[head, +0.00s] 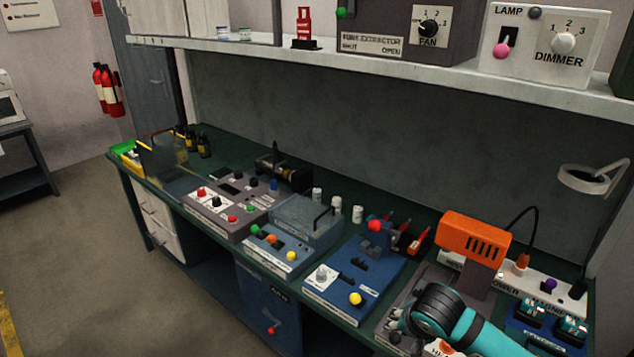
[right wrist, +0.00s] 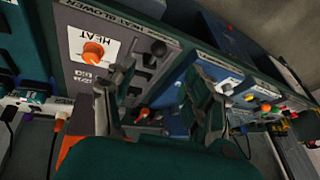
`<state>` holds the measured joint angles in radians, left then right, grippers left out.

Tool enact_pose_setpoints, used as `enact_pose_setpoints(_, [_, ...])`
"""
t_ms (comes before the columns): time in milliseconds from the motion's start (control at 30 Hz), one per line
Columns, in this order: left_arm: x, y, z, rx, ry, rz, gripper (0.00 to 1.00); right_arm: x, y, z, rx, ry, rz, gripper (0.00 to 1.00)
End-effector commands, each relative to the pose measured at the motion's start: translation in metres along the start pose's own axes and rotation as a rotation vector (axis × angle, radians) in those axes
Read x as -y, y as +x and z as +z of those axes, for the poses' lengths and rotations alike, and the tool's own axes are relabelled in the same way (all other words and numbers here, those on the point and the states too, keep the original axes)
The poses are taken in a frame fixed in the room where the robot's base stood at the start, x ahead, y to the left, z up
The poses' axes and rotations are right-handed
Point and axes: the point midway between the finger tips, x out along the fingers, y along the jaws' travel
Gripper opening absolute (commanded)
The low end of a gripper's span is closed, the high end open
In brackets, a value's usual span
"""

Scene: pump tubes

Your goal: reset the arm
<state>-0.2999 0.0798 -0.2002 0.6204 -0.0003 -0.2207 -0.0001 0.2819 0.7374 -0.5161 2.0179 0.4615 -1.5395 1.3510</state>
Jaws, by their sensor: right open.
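My right arm (head: 480,335), teal and black, comes in at the bottom right of the head view, low over the front of the bench beside the orange-topped heat blower (head: 475,235). In the right wrist view my right gripper (right wrist: 158,95) has its two dark fingers spread apart, with nothing held between them. The heat blower's grey panel with an orange heat knob (right wrist: 93,52) lies beyond the left finger. The left gripper is not in view.
The green bench (head: 225,140) holds a blue lever unit (head: 350,285), a lidded blue-grey unit (head: 295,240), a grey button panel (head: 235,205) and a power strip (head: 540,285). A shelf (head: 370,65) with control boxes runs above. The floor at left (head: 70,220) is clear.

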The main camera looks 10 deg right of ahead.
Motion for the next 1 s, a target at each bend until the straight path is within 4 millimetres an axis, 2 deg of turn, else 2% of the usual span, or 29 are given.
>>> enact_pose_setpoints(67, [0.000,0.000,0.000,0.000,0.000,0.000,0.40,0.002,0.001,0.019,0.023,-0.053,-0.016,0.53])
enact_pose_setpoints(167, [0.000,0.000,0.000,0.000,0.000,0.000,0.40,0.005,0.000,0.063,0.064,-0.190,-0.059,0.53])
enact_pose_setpoints(200, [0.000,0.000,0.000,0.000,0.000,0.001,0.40,0.005,-0.002,0.083,0.080,-0.259,-0.081,0.53])
enact_pose_setpoints(300, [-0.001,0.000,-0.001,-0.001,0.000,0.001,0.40,-0.002,-0.012,0.126,0.101,-0.421,-0.127,0.53])
enact_pose_setpoints(400, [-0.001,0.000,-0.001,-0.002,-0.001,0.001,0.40,-0.013,-0.022,0.152,0.106,-0.534,-0.144,0.53])
enact_pose_setpoints(600, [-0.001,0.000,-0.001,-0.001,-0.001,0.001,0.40,-0.040,-0.038,0.183,0.117,-0.681,-0.138,0.53])
enact_pose_setpoints(900, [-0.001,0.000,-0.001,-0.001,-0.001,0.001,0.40,-0.086,-0.061,0.212,0.148,-0.838,-0.083,0.53])
enact_pose_setpoints(1000, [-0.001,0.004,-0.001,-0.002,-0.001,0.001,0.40,-0.086,-0.033,0.217,0.156,-0.849,-0.078,0.53])
